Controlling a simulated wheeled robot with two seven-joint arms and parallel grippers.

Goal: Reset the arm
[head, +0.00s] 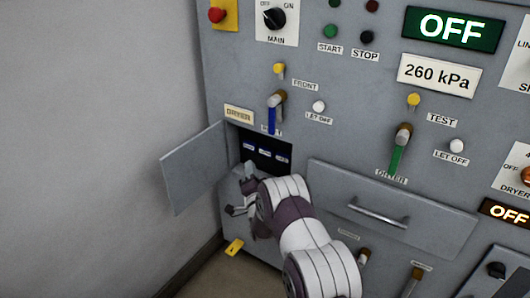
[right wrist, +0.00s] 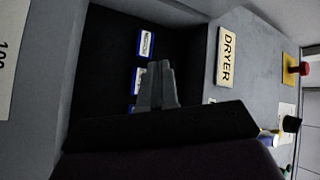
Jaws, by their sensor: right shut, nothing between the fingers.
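My right gripper (head: 249,172) is at the mouth of an open dark compartment (head: 240,140) in the grey panel. In the right wrist view its two fingers (right wrist: 157,84) are together, with nothing between them. They point into the compartment, in front of small blue-and-white labelled items (right wrist: 147,43) inside. Several of these items (head: 264,147) also show in a row in the head view. My right arm comes up from the bottom of the head view and hides the compartment's lower part. My left gripper is not in view.
The compartment's door (head: 192,170) stands swung open to the left. A closed drawer (head: 335,190) with a bar handle (head: 377,215) is right of my arm. Bare wall fills the left.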

